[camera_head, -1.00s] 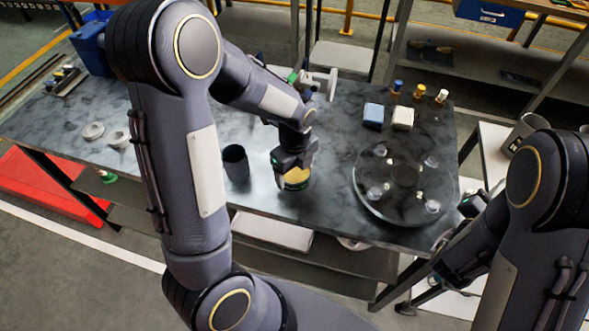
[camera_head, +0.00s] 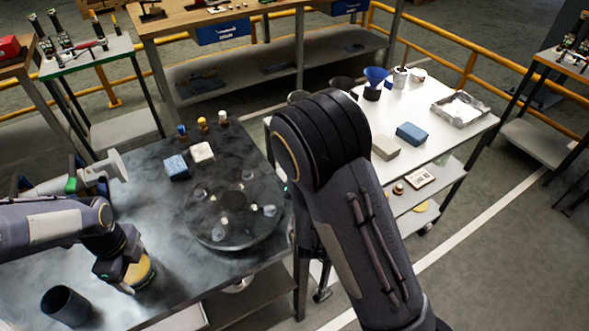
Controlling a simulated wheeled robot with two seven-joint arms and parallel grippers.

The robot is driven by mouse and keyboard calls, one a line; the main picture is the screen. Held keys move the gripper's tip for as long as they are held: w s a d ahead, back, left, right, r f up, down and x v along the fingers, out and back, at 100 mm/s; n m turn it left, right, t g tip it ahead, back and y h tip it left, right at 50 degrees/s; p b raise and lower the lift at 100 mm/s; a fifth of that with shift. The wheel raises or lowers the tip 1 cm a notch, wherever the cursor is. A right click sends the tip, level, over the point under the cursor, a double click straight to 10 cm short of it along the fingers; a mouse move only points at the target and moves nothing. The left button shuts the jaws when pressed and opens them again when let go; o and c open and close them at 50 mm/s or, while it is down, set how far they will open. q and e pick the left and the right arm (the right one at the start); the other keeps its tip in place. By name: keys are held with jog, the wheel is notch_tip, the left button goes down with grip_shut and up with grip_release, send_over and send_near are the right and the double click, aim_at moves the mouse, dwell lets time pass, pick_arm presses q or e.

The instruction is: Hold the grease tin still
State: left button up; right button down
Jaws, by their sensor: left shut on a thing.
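The grease tin (camera_head: 140,272) is a small round tin with a yellowish side, standing on the dark table near its front edge at the lower left. My left gripper (camera_head: 128,266) is shut on the grease tin from above and behind, and its fingers hide part of the tin. My left arm comes in from the left edge. My right arm stands large in the middle of the picture, and its gripper is hidden behind it.
A dark cup (camera_head: 66,306) stands left of the tin. A round dark plate with small parts (camera_head: 238,243) lies to the right. Blue (camera_head: 176,167) and white (camera_head: 202,152) blocks and small bottles stand behind. A white cart (camera_head: 455,135) with funnels and a tray is at the right.

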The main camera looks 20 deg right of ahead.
aim_at(134, 269)
pick_arm(q)
jog(key=o, duration=1.3)
jog(key=shift+c, duration=0.2)
notch_tip(134, 269, up, 11)
jog(key=s+d+r+n+t+h, duration=0.2)
jog(key=s+n, duration=0.6)
jog(key=n, duration=0.3)
jog(key=s+d+r+n+t+h, duration=0.1)
jog(key=s+d+r+n+t, duration=0.1)
jog(key=s+n, duration=0.7)
jog(key=n+t, duration=0.1)
jog(key=n, duration=0.2)
jog(key=shift+r+n+t+h, duration=0.15)
jog(key=shift+n+t+h, duration=0.15)
jog(key=shift+h, duration=0.1)
